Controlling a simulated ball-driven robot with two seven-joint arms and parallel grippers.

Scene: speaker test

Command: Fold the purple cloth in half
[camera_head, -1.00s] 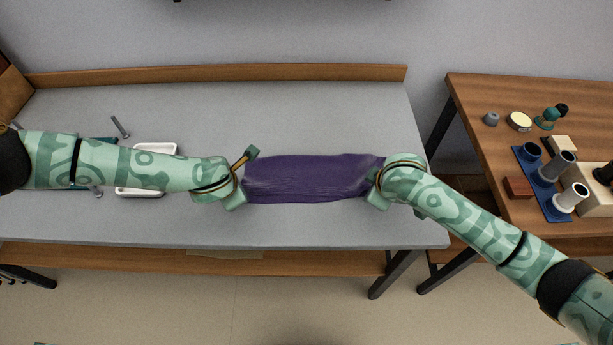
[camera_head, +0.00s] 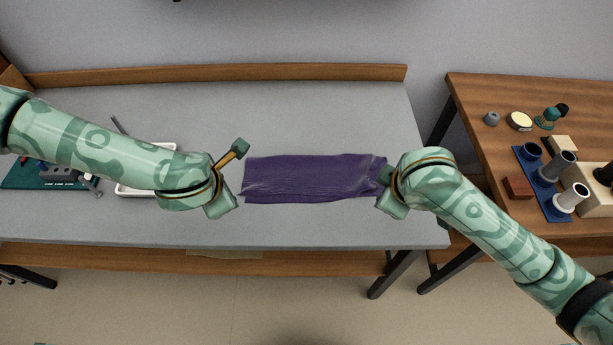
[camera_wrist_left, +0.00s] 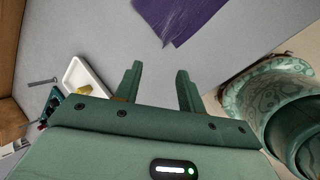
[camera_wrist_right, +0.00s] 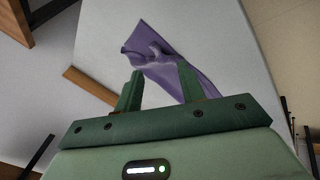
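The purple cloth (camera_head: 310,179) lies on the grey table as a long, wrinkled strip running left to right in the head view. My left gripper (camera_head: 231,177) is open and empty, just off the cloth's left end. The left wrist view shows its two fingers (camera_wrist_left: 159,72) spread, with the cloth (camera_wrist_left: 185,16) beyond the tips. My right gripper (camera_head: 387,190) is at the cloth's right end. In the right wrist view its fingers (camera_wrist_right: 158,76) are spread, with a rumpled part of the cloth (camera_wrist_right: 172,70) between and beyond them. Whether they touch the cloth is hard to tell.
A white tray (camera_head: 128,190) is partly hidden behind my left arm, near a teal board (camera_head: 25,176) with small parts. A wooden ledge (camera_head: 220,73) edges the table's back. A wooden side table (camera_head: 478,110) at right holds a blue rack (camera_head: 552,205) and blocks. Grey table behind the cloth is clear.

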